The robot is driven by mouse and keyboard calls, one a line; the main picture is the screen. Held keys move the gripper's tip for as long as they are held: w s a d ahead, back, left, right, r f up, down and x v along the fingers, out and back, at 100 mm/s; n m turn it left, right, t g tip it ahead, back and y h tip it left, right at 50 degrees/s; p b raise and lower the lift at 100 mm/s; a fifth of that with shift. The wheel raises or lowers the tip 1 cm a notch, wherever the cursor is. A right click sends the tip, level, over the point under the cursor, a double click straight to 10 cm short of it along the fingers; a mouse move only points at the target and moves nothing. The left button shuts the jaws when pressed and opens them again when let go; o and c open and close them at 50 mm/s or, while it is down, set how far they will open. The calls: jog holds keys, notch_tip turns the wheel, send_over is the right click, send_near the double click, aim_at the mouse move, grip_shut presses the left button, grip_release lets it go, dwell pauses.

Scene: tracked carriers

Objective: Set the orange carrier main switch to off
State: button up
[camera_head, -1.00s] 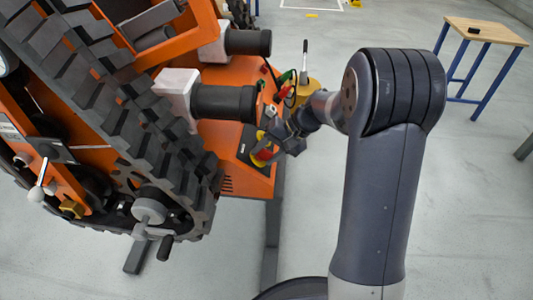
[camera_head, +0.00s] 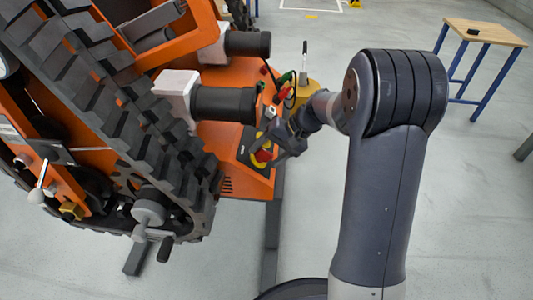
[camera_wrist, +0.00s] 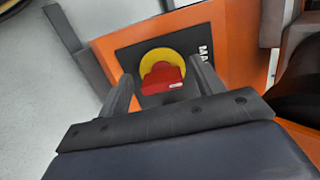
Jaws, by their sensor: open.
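The main switch is a red handle (camera_wrist: 163,79) on a round yellow plate (camera_wrist: 160,58), set on a black panel marked "MA…" on the orange carrier (camera_head: 228,183). In the wrist view my gripper (camera_wrist: 161,80) is open, with one finger on each side of the red handle. I cannot tell whether the fingers touch it. The handle lies crosswise in that view, with a small white mark near its right end. In the head view the red handle (camera_head: 263,155) shows just left of my gripper (camera_head: 272,150), which partly covers the yellow plate.
A black rubber track (camera_head: 120,115) and black cylinders (camera_head: 225,102) stand left of the switch. A yellow part with an upright lever (camera_head: 304,62) is behind my gripper. A wooden table (camera_head: 485,31) stands far right on open grey floor.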

jog(key=p+v, duration=0.3)
jog(key=v, duration=0.7)
jog(key=shift+d, duration=0.1)
jog(key=b+x, duration=0.3)
jog(key=x, duration=0.7)
jog(key=shift+a+f+b, duration=0.2)
jog(key=shift+f+b, duration=0.05)
jog(key=shift+b, duration=0.05)
jog(key=shift+a, duration=0.1)
